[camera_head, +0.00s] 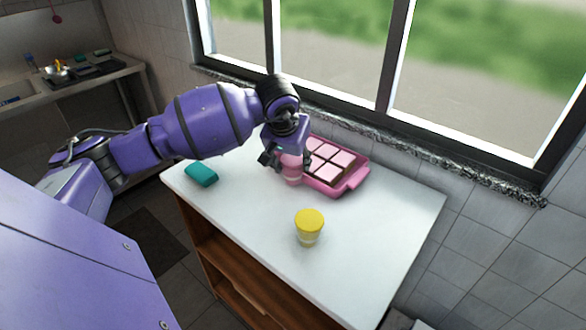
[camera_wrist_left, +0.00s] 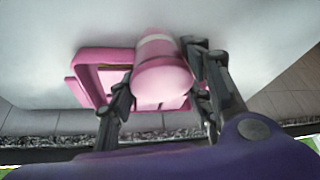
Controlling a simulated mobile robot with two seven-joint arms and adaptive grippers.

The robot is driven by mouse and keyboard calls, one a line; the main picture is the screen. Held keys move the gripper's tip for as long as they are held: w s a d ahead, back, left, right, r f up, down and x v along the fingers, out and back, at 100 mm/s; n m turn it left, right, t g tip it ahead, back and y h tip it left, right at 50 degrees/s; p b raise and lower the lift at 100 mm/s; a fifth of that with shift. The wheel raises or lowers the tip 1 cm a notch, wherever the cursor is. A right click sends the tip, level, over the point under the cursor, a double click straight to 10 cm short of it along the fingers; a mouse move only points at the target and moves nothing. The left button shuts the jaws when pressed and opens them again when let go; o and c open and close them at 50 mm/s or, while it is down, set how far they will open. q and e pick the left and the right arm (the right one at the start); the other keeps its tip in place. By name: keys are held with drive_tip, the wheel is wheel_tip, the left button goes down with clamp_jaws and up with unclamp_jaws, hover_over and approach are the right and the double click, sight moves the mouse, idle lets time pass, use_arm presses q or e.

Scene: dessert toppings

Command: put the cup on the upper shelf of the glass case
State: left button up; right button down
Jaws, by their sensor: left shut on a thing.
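A pink cup (camera_head: 291,172) stands upright on the white table, just left of the pink tray. Its pink lid and a pale band show in the left wrist view (camera_wrist_left: 162,80). My left gripper (camera_head: 282,160) reaches down over it from the left. In the wrist view the fingers (camera_wrist_left: 160,92) lie on both sides of the cup, shut on it. A second cup, with a yellow lid (camera_head: 309,220), stands alone nearer the front. The glass case and its upper shelf are not in view. My right gripper is not in view.
A pink tray (camera_head: 354,181) with several squares sits right beside the held cup. A teal block (camera_head: 201,174) lies at the table's left edge. The white table (camera_head: 380,240) is clear at front right. A window and tiled wall border the back.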

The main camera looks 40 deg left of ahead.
sight(293, 170)
use_arm(q)
drive_tip(key=shift+w+f, duration=0.1)
drive_tip(key=shift+f, duration=1.5)
drive_tip(key=shift+f, duration=0.2)
drive_tip(key=o, duration=1.3)
drive_tip(key=shift+c, duration=0.2)
